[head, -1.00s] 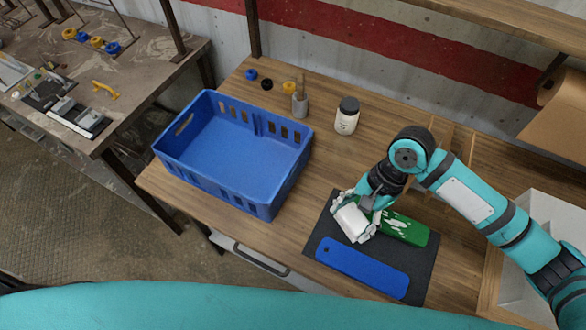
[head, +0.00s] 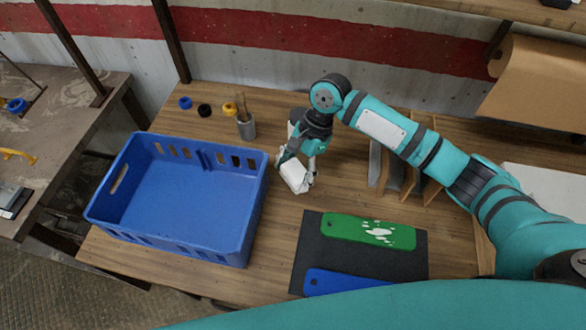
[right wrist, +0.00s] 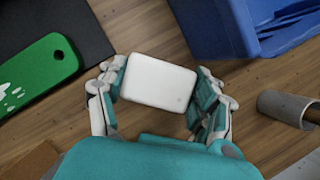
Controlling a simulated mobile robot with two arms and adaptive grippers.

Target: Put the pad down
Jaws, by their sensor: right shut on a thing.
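The white pad (head: 296,177) is held in my right gripper (head: 297,168). The gripper is shut on it, with the fingers on its two ends. In the right wrist view the pad (right wrist: 158,82) sits between the fingers, over bare wood. It is between the blue crate and the dark mat; I cannot tell how far it is above the wood. My left gripper is not in view.
The blue crate (head: 247,215) stands left. The dark mat (head: 309,252) bears a green board (head: 345,229) with white patches and a blue board (head: 350,281). A grey cup (head: 246,128) and small rings stand at the back. Wooden dividers (head: 408,175) stand right.

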